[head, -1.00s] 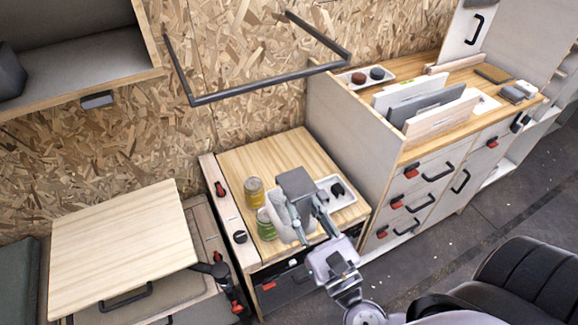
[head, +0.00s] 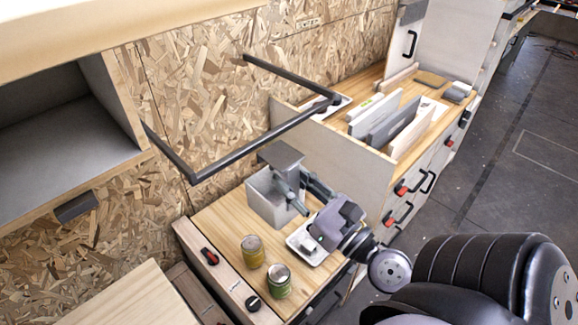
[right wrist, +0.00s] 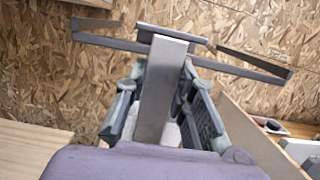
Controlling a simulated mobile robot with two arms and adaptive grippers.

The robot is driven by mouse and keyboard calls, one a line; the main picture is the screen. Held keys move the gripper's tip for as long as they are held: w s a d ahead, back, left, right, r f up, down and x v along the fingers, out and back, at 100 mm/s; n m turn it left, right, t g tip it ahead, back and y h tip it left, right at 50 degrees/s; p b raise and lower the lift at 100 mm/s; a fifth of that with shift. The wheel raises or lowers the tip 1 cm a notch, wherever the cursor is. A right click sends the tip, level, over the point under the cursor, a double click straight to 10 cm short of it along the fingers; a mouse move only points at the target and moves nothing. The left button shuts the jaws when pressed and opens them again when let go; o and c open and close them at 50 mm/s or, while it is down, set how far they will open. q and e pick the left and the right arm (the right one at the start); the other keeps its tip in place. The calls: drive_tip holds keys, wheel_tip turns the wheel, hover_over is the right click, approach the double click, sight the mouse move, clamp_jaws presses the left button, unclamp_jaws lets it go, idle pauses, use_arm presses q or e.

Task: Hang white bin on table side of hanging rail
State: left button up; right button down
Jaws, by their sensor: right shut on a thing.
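The white bin (head: 268,202) is light grey-white and open-topped, with a darker grey top part (head: 281,153). My right gripper (head: 292,190) is shut on the side of the bin and holds it upright, seemingly above the small wooden table (head: 220,225). The dark hanging rail (head: 240,151) juts from the chipboard wall, and its front bar passes just above the bin in the head view. In the right wrist view a grey part of the bin (right wrist: 158,100) lies between the fingers, with the rail (right wrist: 105,42) behind. Contact with the rail cannot be told. My left gripper is not in view.
A yellow can (head: 252,251), a green can (head: 279,281) and a white tray (head: 308,252) stand on the small table. A cabinet with upright boards (head: 385,117) is at the right. A grey open shelf (head: 60,140) hangs at the left.

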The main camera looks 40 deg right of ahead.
sight(250, 149)
drive_tip(key=shift+w, duration=0.35)
drive_tip(key=p+x, duration=0.1)
drive_tip(key=x, duration=0.1)
drive_tip(key=p+x, duration=0.1)
drive_tip(key=shift+w+a+f, duration=0.1)
drive_tip(key=shift+w+a, duration=0.15)
drive_tip(key=shift+w, duration=0.2)
drive_tip(key=shift+w+p, duration=0.5)
drive_tip(key=shift+w, duration=0.1)
drive_tip(key=shift+p+x, duration=0.55)
drive_tip(key=shift+x, duration=0.4)
use_arm(q)
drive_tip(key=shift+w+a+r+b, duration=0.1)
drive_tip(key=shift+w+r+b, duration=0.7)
drive_tip(key=shift+b, duration=0.35)
use_arm(e)
drive_tip(key=shift+w+a+f, duration=0.1)
drive_tip(key=shift+w+f, duration=0.05)
drive_tip(key=shift+f, duration=0.55)
drive_tip(key=shift+w+f, duration=0.1)
drive_tip(key=shift+f, duration=0.65)
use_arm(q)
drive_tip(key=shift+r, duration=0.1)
